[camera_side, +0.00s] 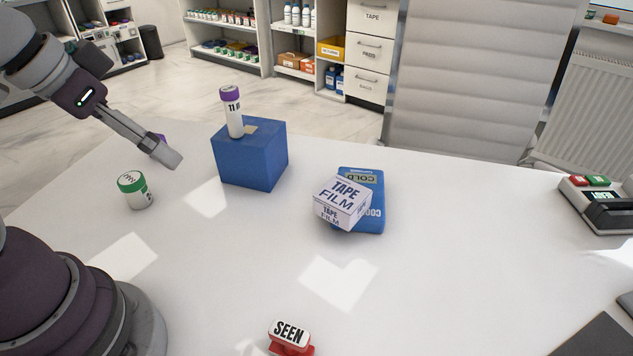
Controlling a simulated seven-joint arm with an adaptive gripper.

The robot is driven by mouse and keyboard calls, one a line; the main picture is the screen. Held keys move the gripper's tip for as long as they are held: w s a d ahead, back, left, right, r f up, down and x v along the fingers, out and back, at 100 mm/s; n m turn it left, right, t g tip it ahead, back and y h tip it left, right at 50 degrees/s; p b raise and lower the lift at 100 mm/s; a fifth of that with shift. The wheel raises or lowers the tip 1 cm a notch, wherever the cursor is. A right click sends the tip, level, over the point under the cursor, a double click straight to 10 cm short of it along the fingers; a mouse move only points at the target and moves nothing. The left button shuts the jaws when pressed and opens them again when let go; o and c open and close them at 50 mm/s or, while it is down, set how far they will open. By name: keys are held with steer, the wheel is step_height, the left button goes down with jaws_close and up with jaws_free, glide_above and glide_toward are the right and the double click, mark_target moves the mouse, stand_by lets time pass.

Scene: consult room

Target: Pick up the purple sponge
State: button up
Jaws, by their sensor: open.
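A small purple patch, which looks like the purple sponge (162,137), shows at the far left part of the white table (230,290). Most of it is hidden behind my gripper (168,155), so its shape cannot be told. My gripper comes in from the upper left, with its fingers pointing down and to the right in front of the purple patch. It is open, and I see nothing held in it. Whether the fingers touch the purple thing or are apart from it, I cannot tell.
A green-lidded jar (135,190) stands just below my gripper. Right of it is a blue block (250,160) holding a purple-capped tube (231,110). A tape box (342,203) lies on a blue cold pack (374,185). A red stamp (290,338) is at the front.

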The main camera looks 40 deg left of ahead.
stand_by(0.3)
steer(key=n+t+y, duration=0.3)
steer(key=n, duration=0.1)
glide_above(160, 139)
steer(key=s, duration=0.5)
step_height(160, 139, down, 12)
steer(key=x, duration=1)
steer(key=shift+s+a+f, duration=0.15)
steer(key=shift+s+a, duration=0.05)
steer(key=shift+a, duration=0.1)
steer(key=shift+c, duration=0.3)
steer(key=c, duration=1)
